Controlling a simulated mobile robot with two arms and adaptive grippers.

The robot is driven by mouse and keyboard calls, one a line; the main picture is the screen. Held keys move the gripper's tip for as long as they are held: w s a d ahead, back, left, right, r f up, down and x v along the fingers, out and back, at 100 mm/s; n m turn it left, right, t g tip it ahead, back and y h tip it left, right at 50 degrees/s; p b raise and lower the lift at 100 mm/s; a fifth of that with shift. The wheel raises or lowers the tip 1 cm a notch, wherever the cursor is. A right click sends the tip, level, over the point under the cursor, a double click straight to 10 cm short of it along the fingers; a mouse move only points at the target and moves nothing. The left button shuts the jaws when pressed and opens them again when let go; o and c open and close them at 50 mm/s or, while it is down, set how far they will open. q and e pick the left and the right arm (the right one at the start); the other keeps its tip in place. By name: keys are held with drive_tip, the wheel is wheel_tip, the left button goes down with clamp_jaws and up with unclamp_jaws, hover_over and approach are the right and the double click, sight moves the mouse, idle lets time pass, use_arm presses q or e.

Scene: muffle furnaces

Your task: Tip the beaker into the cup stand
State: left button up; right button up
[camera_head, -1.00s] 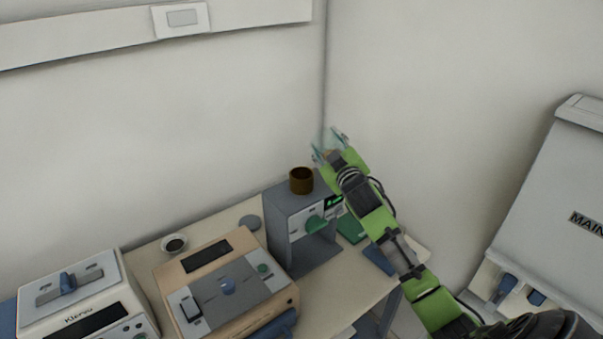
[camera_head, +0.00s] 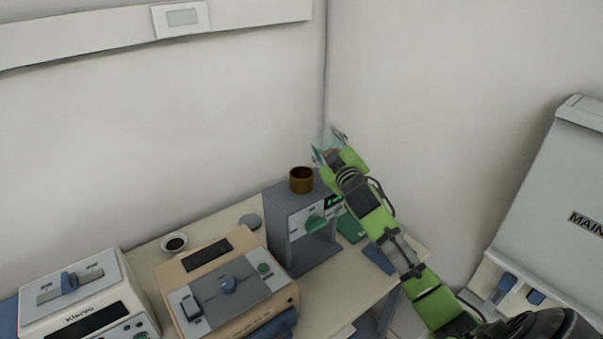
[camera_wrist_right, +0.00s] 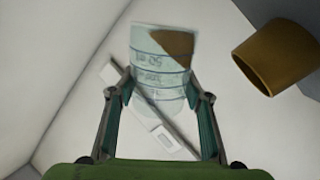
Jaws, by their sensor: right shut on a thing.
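My right gripper (camera_head: 328,146) is shut on a clear beaker (camera_wrist_right: 160,72) with printed markings and blue rings. In the head view the beaker is a pale, see-through shape between the fingers, partly hidden, and looks tilted. The wrist view shows a brown patch in its upper right part, probably its contents. The gripper is up and to the right of a brown, open-topped cup (camera_head: 301,180), likely the cup stand, on a grey machine (camera_head: 299,226). The cup also shows at the right of the wrist view (camera_wrist_right: 275,59), apart from the beaker. My left gripper is not in view.
On the table are a tan device (camera_head: 228,285), a white device (camera_head: 85,300) and a small white dish with dark contents (camera_head: 174,244). Walls stand close behind the gripper. A white cabinet (camera_head: 560,200) is at the right.

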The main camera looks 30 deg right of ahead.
drive_tip(key=shift+n, duration=0.5)
drive_tip(key=shift+f, duration=0.1)
drive_tip(key=shift+a+n, duration=0.1)
drive_tip(key=shift+n, duration=0.3)
drive_tip(key=shift+f, duration=0.1)
idle(0.3)
drive_tip(key=shift+n, duration=0.4)
drive_tip(key=shift+a+f, duration=0.1)
drive_tip(key=shift+f, duration=0.05)
drive_tip(key=shift+w+n, duration=0.1)
drive_tip(key=shift+n, duration=0.3)
drive_tip(key=shift+a+f+p, duration=0.1)
drive_tip(key=shift+f+p, duration=0.05)
drive_tip(key=shift+p, duration=0.15)
drive_tip(key=shift+a+f+n, duration=0.1)
drive_tip(key=shift+f+n, duration=0.05)
drive_tip(key=shift+n, duration=0.45)
